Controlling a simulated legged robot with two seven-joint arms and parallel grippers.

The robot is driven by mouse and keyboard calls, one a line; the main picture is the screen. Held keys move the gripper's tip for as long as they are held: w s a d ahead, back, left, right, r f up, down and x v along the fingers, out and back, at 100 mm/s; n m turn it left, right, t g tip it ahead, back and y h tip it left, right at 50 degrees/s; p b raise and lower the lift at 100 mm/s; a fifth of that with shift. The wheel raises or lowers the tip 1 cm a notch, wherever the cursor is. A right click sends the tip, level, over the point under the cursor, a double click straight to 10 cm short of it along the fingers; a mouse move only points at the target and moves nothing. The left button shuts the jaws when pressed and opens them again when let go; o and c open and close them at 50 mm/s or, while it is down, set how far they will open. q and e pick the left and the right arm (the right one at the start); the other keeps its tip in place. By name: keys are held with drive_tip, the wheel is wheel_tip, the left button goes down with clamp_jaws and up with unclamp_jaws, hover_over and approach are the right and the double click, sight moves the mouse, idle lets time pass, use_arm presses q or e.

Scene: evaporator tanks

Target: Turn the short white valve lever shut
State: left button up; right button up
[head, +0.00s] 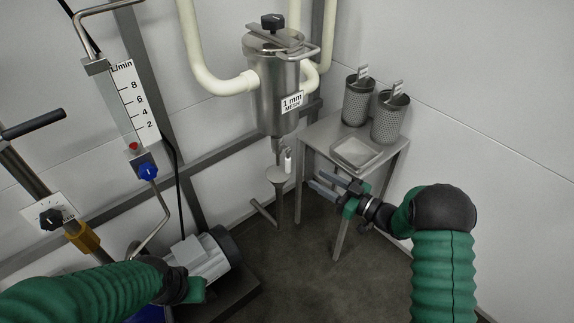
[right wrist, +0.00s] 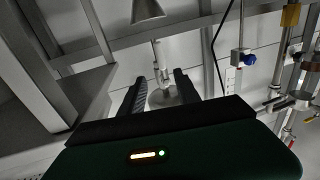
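A steel table (head: 400,143) with two mesh baskets (head: 390,118) and a shallow tray (head: 372,152) stands close behind my right gripper. A motor (head: 205,258) lies by my left arm. A flow meter (head: 130,100) with a blue knob (head: 148,172) is at left.

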sight(290, 165)
drive_tip(key=b+x, duration=0.5)
drive_tip(key=x, duration=0.7)
drive_tip(key=shift+a+f, duration=0.1)
drive_tip(key=shift+f, duration=0.1)
drive_tip(key=shift+w+a+r, duration=0.2)
clamp_jaws()
idle(0.5)
